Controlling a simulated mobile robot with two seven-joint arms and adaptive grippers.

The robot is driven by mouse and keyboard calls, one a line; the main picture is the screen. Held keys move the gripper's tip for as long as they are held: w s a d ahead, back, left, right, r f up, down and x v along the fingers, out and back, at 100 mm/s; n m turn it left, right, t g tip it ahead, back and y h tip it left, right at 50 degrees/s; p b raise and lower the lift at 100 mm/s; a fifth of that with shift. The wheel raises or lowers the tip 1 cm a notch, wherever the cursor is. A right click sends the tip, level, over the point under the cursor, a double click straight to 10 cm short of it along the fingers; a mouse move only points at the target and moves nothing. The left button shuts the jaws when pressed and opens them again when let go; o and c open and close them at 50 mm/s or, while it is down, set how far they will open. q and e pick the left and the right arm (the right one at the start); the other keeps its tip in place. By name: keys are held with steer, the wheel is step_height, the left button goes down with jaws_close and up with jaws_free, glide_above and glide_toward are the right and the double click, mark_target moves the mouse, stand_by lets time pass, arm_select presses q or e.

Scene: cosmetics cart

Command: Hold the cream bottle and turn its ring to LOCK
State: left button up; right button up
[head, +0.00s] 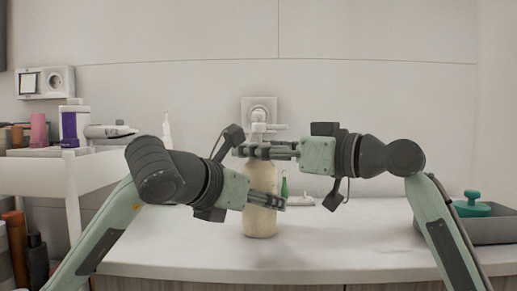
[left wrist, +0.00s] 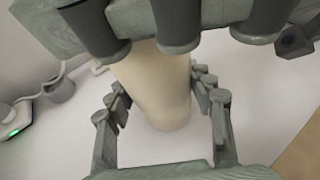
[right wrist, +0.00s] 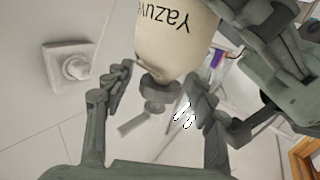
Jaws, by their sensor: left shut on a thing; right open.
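The cream bottle (head: 260,222) stands upright on the counter, with a pump head (head: 259,126) on top. My left gripper (head: 266,199) is shut on its body; the left wrist view shows the fingers (left wrist: 160,108) on either side of the pale body (left wrist: 150,80). My right gripper (head: 258,152) is open at neck height; in the right wrist view its fingers (right wrist: 160,95) straddle the grey ring (right wrist: 160,85) below the pump nozzle (right wrist: 145,120). I cannot tell whether they touch it. Lettering shows on the bottle (right wrist: 175,40), but the ring's LOCK mark cannot be read.
A white shelf cart (head: 40,172) with several cosmetics stands at the left. A grey tray (head: 492,230) with a green-handled item (head: 471,205) is at the right. A wall socket (head: 259,104) and a small green bottle (head: 284,188) are behind. The counter front (head: 330,255) is clear.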

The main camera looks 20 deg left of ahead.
steer(key=shift+c, duration=0.2)
steer(key=c, duration=1.2)
steer(key=shift+o, duration=0.2)
steer(key=shift+g, duration=0.3)
steer(key=shift+w+a+f+n+g+y, duration=0.1)
steer(key=shift+n+g+y, duration=0.2)
steer(key=shift+n+g, duration=1.65)
steer(key=shift+g, duration=0.7)
steer(key=shift+n+g, duration=0.85)
steer(key=shift+g, duration=0.7)
steer(key=shift+n+g, duration=0.3)
steer(key=o, duration=1.2)
